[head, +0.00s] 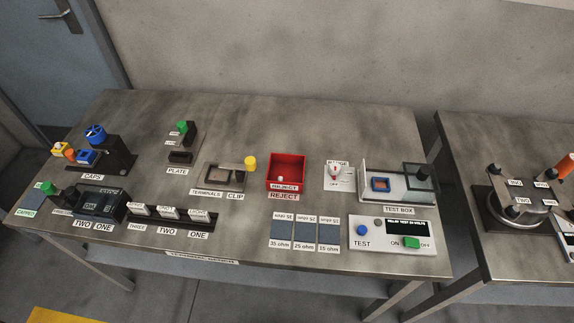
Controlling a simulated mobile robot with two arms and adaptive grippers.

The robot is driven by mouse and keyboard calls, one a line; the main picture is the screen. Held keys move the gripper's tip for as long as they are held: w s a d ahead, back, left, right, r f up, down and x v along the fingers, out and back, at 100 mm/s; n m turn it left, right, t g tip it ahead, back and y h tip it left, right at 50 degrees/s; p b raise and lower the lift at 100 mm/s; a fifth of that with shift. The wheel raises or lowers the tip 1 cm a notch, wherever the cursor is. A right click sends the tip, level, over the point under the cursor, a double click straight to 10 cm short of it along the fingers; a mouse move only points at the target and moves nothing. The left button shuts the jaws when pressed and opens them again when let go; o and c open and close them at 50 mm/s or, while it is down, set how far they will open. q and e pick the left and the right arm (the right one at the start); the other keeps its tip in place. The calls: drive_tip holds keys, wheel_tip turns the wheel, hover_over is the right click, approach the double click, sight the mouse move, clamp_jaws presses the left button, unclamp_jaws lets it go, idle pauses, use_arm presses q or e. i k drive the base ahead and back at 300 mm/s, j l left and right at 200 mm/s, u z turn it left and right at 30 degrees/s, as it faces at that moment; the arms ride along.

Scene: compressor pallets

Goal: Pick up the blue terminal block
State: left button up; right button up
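Two small blue pieces could be the blue terminal block, and I cannot tell which. The other is a blue piece with a pale top (87,157), among coloured parts beside the black CAPS stand (119,161). The tray labelled TERMINALS (208,181), left of centre, shows no clear blue part. Neither of my grippers is in view.
A red REJECT bin (287,168) stands at centre. Black label racks (170,215) line the front left. A second table (500,250) stands right, across a gap.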

sight(86, 157)
drive_tip(key=u, duration=1.6)
drive_tip(key=i+j+z, duration=0.1)
drive_tip(key=i+j, duration=0.25)
drive_tip(key=j, duration=0.25)
drive_tip(key=i+j+z, duration=0.15)
drive_tip(key=i+j, duration=0.05)
drive_tip(key=j, duration=0.1)
